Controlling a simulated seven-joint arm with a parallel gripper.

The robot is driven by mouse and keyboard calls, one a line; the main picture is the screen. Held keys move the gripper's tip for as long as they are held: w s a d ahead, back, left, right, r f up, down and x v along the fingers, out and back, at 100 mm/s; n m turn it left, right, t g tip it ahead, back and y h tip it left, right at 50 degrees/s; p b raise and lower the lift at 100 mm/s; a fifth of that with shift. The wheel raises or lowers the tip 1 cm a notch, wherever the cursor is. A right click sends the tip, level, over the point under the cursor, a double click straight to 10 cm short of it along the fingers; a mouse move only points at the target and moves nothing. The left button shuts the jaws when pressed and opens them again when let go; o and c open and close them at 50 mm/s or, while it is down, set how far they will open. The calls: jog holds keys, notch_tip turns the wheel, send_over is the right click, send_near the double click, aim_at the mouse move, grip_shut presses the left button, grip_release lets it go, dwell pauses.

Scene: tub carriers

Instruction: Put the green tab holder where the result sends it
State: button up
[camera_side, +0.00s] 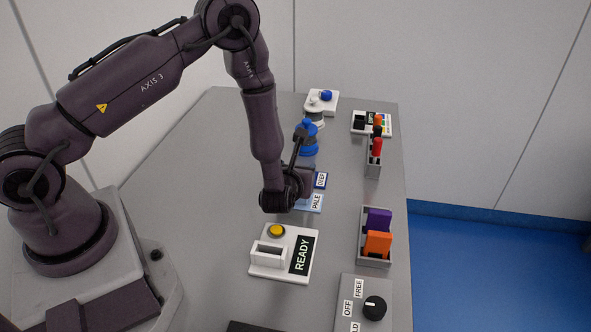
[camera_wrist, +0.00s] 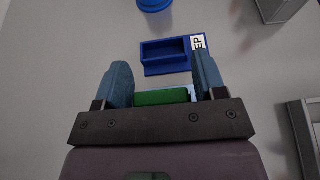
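The green tab holder (camera_wrist: 160,97) shows in the wrist view between the two fingers, its lower part hidden by my gripper's body. It appears at the pale blue PALE holder (camera_side: 312,204), but I cannot tell how it sits there. My gripper (camera_wrist: 162,66) is open, with a small gap beside the green piece on the right. In the side view my gripper (camera_side: 286,196) is low over the PALE holder and hides the green piece. The dark blue DEEP holder (camera_wrist: 152,68) lies just beyond, its slot empty. The tester (camera_side: 283,274) displays READY, its slot empty.
A grey rack (camera_side: 374,262) holds a purple and an orange tab holder at the right. A control box with a knob (camera_side: 374,307) stands in front of it. Blue and white items and another grey rack (camera_side: 373,170) stand farther back. Bare table lies left of the holders.

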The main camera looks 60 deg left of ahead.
jog(key=shift+o, duration=0.5)
jog(key=shift+r, duration=0.1)
jog(key=shift+s+d+r, duration=0.1)
jog(key=shift+d+r, duration=0.05)
jog(key=shift+d, duration=0.05)
jog(key=v, duration=1.1)
jog(key=s+a+r+n+g, duration=0.4)
jog(key=r+n, duration=0.4)
jog(key=s+a+r+n+g, duration=0.4)
jog(key=s+r+n+g, duration=0.1)
jog(key=r+n, duration=0.3)
jog(key=s+d+r+n+t+h, duration=0.5)
jog(key=r+n+h, duration=0.4)
jog(key=n, duration=0.2)
jog(key=shift+s+d+r, duration=0.15)
jog(key=shift+s+d, duration=0.55)
jog(key=shift+s, duration=0.1)
